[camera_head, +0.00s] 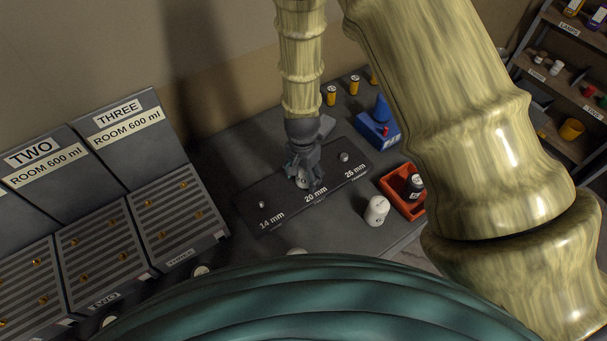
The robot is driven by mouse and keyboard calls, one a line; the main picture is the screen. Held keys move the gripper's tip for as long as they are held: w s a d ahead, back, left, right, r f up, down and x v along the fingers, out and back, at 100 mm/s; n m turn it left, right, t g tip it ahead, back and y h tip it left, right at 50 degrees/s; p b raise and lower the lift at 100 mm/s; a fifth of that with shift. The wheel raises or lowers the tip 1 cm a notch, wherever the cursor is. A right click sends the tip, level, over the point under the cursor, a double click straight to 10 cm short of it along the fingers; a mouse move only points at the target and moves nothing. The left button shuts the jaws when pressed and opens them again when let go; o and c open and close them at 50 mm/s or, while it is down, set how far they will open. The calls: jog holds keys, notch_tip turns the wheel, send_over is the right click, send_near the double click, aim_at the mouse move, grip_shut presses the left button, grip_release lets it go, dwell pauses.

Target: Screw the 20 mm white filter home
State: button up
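A dark plate (262,224) lies on the bench, marked 14 mm, 20 mm and 26 mm. Small metal studs show at the 14 mm mark (262,204) and at the 26 mm mark (345,157). My gripper (304,181) points down over the 20 mm place. A white filter (302,184) shows between its fingers, mostly hidden by them. The fingers are around it, but I cannot tell whether they press on it. The 20 mm stud is hidden, so how the filter sits on it cannot be seen.
A larger white filter (377,211) stands in front of the plate. A red-orange tray (398,203) holds a black item (414,186). A blue box (378,131) and yellow cylinders (331,95) stand behind. Grated units (180,219) are at left, shelves (560,75) at right.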

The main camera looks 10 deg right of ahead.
jog(key=c, duration=0.8)
jog(key=shift+o, duration=0.2)
jog(key=m, duration=0.2)
jog(key=shift+w+m, duration=0.1)
jog(key=shift+m, duration=0.6)
jog(key=shift+c, duration=1.9)
jog(key=o, duration=1.7)
jog(key=shift+w+r, duration=0.15)
jog(key=shift+r, duration=5.85)
